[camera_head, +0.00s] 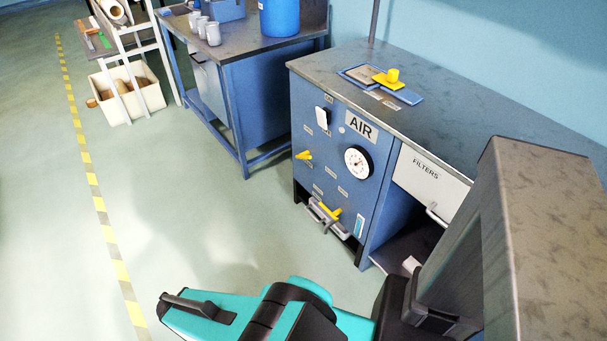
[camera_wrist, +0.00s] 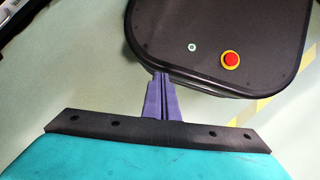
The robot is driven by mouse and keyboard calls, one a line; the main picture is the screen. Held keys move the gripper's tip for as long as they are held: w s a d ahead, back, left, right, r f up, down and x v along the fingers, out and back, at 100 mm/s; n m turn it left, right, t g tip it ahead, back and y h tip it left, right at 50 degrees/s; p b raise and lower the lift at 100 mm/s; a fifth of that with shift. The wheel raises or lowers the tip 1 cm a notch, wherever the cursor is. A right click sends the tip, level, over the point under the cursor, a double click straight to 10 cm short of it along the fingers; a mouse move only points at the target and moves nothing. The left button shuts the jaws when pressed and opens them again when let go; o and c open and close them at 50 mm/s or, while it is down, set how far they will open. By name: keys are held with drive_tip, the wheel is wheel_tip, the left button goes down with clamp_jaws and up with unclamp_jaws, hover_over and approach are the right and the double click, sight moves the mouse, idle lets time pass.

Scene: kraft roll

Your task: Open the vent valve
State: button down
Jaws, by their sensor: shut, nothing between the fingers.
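The blue AIR cabinet (camera_head: 330,155) stands right of centre in the head view. Its front carries a yellow lever (camera_head: 303,155) on the left and another yellow handle (camera_head: 329,212) low down, near a grey pipe-like part. The small labels are too small to read, so I cannot tell which handle is the vent valve. A round white gauge (camera_head: 357,162) sits to their right. My gripper (camera_wrist: 161,78) shows in the wrist view with its purple fingers together and empty. It points over my own dark body, away from the cabinet. In the head view its fingers cannot be made out.
A yellow-knobbed piece on a blue plate (camera_head: 405,93) lies on the cabinet's top. A FILTERS drawer (camera_head: 425,173) is at the right. A blue workbench (camera_head: 262,105) with cups and a blue drum stands behind left. The floor (camera_head: 200,225) before the cabinet is clear.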

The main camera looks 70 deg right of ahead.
drive_tip(key=w+d+f+n+h+b, duration=0.2)
drive_tip(key=d+n+h+b, duration=0.35)
drive_tip(key=d, duration=1.15)
drive_tip(key=w+d+f+n+h+b, duration=0.25)
drive_tip(key=d+b, duration=0.65)
drive_tip(key=d, duration=0.7)
drive_tip(key=s+d+r+n+h+b, duration=0.1)
drive_tip(key=d+n+h+b, duration=0.3)
drive_tip(key=d, duration=0.5)
drive_tip(key=s+d+r+n+h+b, duration=0.2)
drive_tip(key=d+r+n+h+b, duration=0.2)
drive_tip(key=d+b, duration=0.3)
drive_tip(key=s+d+r+n+h+b, duration=0.2)
drive_tip(key=d+r+n+h+b, duration=0.1)
drive_tip(key=d, duration=0.9)
drive_tip(key=shift+n+h+b, duration=0.9)
drive_tip(key=shift+n+b, duration=0.5)
drive_tip(key=shift+b, duration=0.2)
drive_tip(key=d+r+b, duration=0.5)
drive_tip(key=d+r, duration=0.2)
drive_tip(key=d, duration=0.3)
drive_tip(key=shift+s+d+r, duration=0.2)
drive_tip(key=shift+r, duration=0.15)
